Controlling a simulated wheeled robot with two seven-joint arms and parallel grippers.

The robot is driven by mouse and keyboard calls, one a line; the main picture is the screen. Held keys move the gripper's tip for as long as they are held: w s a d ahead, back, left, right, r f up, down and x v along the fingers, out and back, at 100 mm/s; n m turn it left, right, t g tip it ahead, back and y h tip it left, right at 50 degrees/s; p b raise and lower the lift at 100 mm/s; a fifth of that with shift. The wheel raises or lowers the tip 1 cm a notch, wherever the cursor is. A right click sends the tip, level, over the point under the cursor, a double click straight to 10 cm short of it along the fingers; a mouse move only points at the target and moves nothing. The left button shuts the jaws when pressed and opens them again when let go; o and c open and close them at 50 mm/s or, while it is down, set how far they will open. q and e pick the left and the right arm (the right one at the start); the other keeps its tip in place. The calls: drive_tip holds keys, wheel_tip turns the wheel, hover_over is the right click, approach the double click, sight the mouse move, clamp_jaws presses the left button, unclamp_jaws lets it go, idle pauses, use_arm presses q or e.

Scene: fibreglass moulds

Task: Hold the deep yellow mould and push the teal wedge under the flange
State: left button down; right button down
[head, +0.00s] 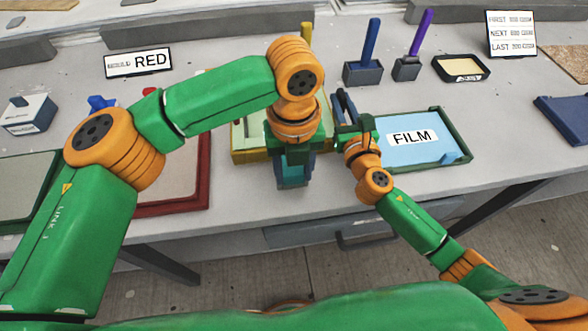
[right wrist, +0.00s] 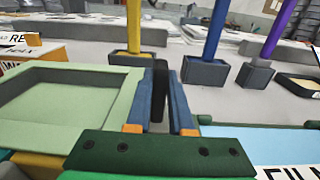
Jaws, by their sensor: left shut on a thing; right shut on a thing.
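The deep yellow mould (head: 239,152) lies near the table's front edge, with a yellow rim and a pale green hollow; it also shows at left in the right wrist view (right wrist: 70,105). My left gripper (head: 291,183) points down at the mould's front right and is shut on the teal wedge (head: 292,172), which is mostly hidden by the fingers. My right gripper (right wrist: 160,100) is at the mould's right side, its blue fingers shut on a dark upright piece (right wrist: 158,92). I cannot tell whether that piece belongs to the mould. Contact between wedge and flange is hidden.
A blue tray marked FILM (head: 440,130) lies just right of the mould. A red-framed mould (head: 172,208) lies to the left. Holders with a blue handle (head: 363,72) and a purple handle (head: 406,67) stand behind, beside a black-rimmed tray (head: 484,70).

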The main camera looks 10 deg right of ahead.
use_arm(q)
drive_tip(key=shift+w, duration=0.45)
idle(1.0)
drive_tip(key=shift+c, duration=1.3)
unclamp_jaws()
wheel_tip(320, 180, up, 12)
